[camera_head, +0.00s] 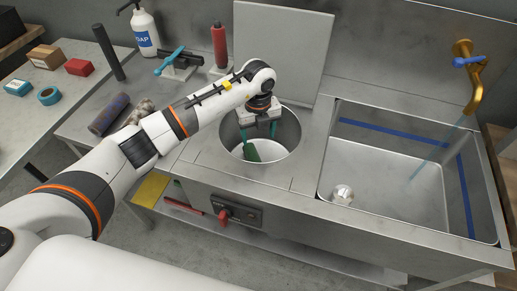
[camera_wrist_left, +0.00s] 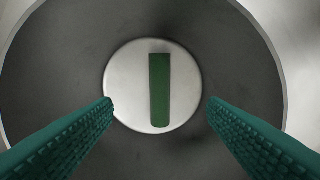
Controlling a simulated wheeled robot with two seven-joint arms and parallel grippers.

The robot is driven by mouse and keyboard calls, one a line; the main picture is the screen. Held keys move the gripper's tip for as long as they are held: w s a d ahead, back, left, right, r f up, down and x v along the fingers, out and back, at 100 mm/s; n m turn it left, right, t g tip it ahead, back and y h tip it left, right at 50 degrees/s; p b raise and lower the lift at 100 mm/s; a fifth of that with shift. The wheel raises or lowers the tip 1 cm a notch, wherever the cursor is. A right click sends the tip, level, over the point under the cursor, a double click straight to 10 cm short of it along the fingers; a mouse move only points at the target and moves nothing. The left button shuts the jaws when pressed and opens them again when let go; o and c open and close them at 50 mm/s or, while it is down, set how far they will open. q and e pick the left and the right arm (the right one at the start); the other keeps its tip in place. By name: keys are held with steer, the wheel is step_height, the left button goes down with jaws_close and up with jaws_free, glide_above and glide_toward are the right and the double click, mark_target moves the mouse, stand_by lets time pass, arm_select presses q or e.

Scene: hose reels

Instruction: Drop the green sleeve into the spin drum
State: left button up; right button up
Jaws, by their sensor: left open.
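The spin drum (camera_head: 284,148) is a round steel opening in the counter, left of the sink. The green sleeve (camera_head: 251,150) is inside the drum, below my left gripper (camera_head: 259,132). In the left wrist view the green sleeve (camera_wrist_left: 160,90) shows in front of the pale round drum floor. I cannot tell whether it rests on the floor or is still falling. My left gripper's teal fingers (camera_wrist_left: 160,112) are wide apart at the drum's mouth, with nothing between them. My right gripper is not in view.
The drum's raised lid (camera_head: 280,50) stands behind the opening. A sink (camera_head: 385,175) with a gold tap (camera_head: 474,75) lies to the right. A soap bottle (camera_head: 146,32), a red cylinder (camera_head: 219,45) and a dark roll (camera_head: 110,113) stand or lie to the left.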

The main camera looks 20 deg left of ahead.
arm_select(q)
steer(key=shift+r, duration=0.1)
step_height(320, 180, up, 12)
steer(key=b, duration=0.1)
stand_by(0.4)
stand_by(0.4)
